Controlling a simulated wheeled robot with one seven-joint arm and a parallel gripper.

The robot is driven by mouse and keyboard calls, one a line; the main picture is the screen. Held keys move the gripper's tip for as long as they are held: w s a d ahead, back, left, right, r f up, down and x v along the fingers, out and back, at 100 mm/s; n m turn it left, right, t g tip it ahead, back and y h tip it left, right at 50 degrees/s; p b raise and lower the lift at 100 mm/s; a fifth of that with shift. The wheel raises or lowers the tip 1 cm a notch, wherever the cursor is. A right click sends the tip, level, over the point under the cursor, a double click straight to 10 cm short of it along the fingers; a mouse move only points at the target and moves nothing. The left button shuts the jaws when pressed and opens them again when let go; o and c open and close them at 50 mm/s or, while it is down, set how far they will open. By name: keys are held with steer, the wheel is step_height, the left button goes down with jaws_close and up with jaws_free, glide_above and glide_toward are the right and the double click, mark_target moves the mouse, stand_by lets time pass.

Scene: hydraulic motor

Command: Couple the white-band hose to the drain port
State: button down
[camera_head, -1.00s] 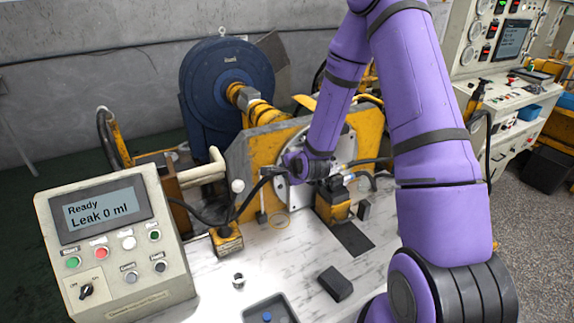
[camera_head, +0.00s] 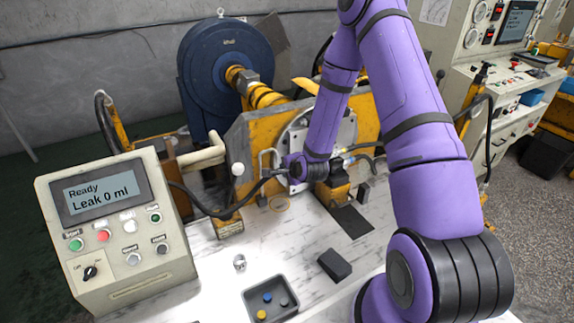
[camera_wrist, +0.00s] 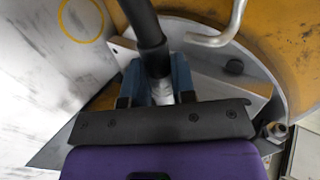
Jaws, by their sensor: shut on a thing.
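My gripper (camera_wrist: 160,85) is at the front of the hydraulic motor, with its blue fingers shut on the end of a black hose (camera_wrist: 143,25) in the wrist view. A pale, silvery section (camera_wrist: 162,92) of the hose end shows between the fingers; I cannot tell whether it is the white band. In the head view the hose (camera_head: 222,212) droops left from my gripper (camera_head: 272,173). The motor's round face plate (camera_head: 292,135) is partly behind my arm. The drain port is not clearly visible, so I cannot tell whether the hose end touches it.
A control box (camera_head: 118,232) reading "Ready, Leak 0 ml" stands left. A grey tray (camera_head: 287,311) with small caps and a black block (camera_head: 334,264) lie on the bench. A bent metal handle (camera_wrist: 222,38) is close to the hose. Another black hose (camera_head: 366,147) is right of my wrist.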

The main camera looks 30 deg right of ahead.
steer(key=shift+f, duration=1.8)
steer(key=d, duration=0.8)
steer(key=shift+s+r, duration=0.15)
steer(key=shift+s, duration=0.1)
steer(key=shift+d, duration=0.85)
stand_by(0.6)
steer(key=c, duration=0.8)
jaws_free()
steer(key=shift+c, duration=0.2)
steer(key=v, duration=0.7)
